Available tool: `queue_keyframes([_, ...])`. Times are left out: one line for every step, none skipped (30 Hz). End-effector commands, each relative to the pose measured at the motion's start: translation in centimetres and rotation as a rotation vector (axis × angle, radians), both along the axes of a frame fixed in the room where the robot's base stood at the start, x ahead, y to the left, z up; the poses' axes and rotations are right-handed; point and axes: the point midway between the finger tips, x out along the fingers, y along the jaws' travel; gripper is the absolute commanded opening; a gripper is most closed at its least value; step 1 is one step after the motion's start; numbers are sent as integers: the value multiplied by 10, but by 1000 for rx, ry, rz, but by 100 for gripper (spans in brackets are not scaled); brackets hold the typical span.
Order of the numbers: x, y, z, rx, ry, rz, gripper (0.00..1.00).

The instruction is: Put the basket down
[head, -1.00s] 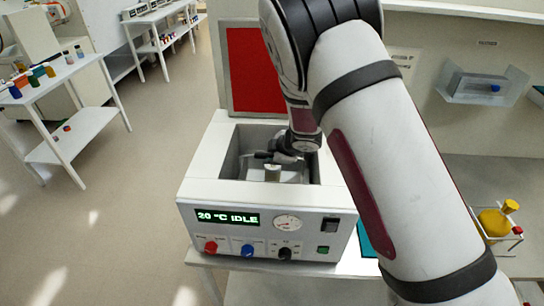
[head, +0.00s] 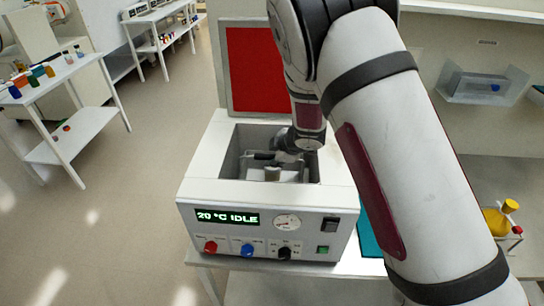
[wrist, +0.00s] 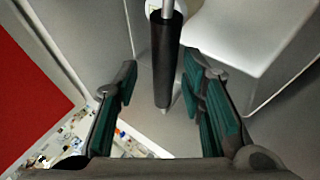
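The bath (head: 265,205) is a white box with an open grey basin and a display reading 20 °C IDLE. My gripper (head: 265,160) is down inside the basin, seen small in the head view. In the wrist view my gripper (wrist: 160,78) is open, its teal-padded fingers standing apart. A black handle grip (wrist: 168,60) on a metal rod, seemingly the basket's handle, runs between the fingers with a gap on each side. A pale block-shaped body (wrist: 240,35) shows beyond it. The basket itself is mostly hidden; I cannot tell how it rests on the basin floor.
A red panel (head: 252,70) stands upright behind the bath. The basin walls surround my gripper closely. A teal mat (head: 370,235) lies right of the bath, and a yellow flask (head: 498,222) in a rack stands farther right. A white side table (head: 60,85) stands at left.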

Motion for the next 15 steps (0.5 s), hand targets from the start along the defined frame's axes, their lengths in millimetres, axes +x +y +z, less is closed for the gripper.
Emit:
queue_keyframes([-4, -3, 8, 2, -1, -2, 37])
queue_keyframes([-7, -5, 12, 3, -2, -1, 37])
queue_keyframes([-11, -8, 18, 4, -2, -2, 37])
queue_keyframes([-13, -10, 22, 4, -3, -2, 37])
queue_keyframes([-16, -12, 27, 4, -3, -2, 37])
queue_keyframes([-20, -15, 32, 4, -2, -2, 37])
queue_keyframes([-23, -17, 36, 3, -3, -1, 37])
queue_keyframes([-26, -19, 40, 3, -2, -1, 37])
queue_keyframes([-30, -21, 46, 3, -3, -2, 37])
queue_keyframes([-32, -23, 50, 3, -2, -1, 37])
queue_keyframes([-35, -25, 53, 3, -2, -1, 37])
queue_keyframes([-38, -27, 58, 3, -3, -2, 37])
queue_keyframes([-41, -29, 61, 3, -2, -1, 37])
queue_keyframes([-43, -30, 64, 2, -2, -1, 37])
queue_keyframes([-46, -32, 68, 3, -2, 0, 37])
